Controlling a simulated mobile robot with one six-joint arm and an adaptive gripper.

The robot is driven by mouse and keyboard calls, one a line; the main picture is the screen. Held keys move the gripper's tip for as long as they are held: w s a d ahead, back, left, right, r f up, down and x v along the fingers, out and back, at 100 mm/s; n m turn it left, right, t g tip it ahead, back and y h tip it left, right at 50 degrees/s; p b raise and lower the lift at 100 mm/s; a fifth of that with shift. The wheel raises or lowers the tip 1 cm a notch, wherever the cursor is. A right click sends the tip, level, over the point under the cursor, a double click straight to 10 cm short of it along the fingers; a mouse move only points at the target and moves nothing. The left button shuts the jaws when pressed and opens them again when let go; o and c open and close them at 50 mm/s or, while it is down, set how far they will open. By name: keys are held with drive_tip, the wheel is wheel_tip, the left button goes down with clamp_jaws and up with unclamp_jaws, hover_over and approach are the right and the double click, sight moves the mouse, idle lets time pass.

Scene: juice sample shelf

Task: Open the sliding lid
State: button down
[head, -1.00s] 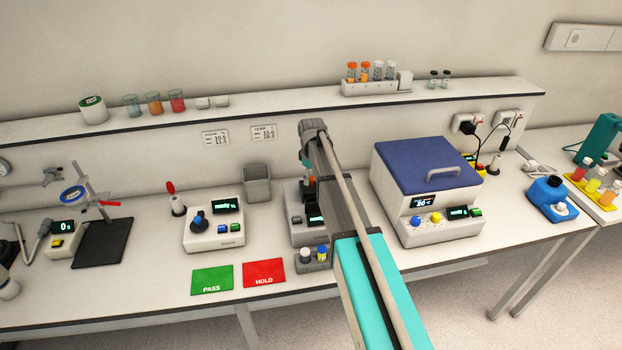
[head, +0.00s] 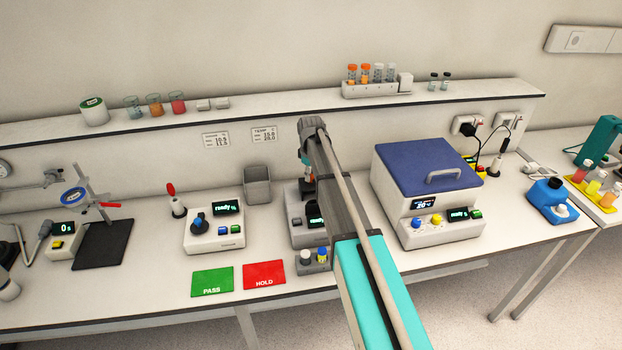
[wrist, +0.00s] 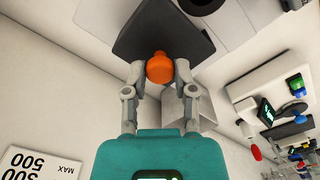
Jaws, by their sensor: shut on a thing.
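In the wrist view an orange knob (wrist: 159,67) sits between the two fingertips of my gripper (wrist: 160,74), which is shut on it. A dark grey plate, the sliding lid (wrist: 150,25), lies just beyond the knob. In the head view my gripper (head: 306,168) is over the grey instrument (head: 303,234) in the middle of the bench. My arm hides much of that instrument and its lid, so how far the lid is open cannot be told.
A grey bin (head: 257,184) stands to the left behind the instrument. A blue-lidded box (head: 428,165) stands close on the right. A small holder with capped vials (head: 314,262) is in front. The wall shelf (head: 250,113) runs behind.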

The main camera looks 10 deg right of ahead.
drive_tip(key=shift+w, duration=1.05)
drive_tip(key=shift+c, duration=2.1)
unclamp_jaws()
drive_tip(key=shift+s, duration=0.15)
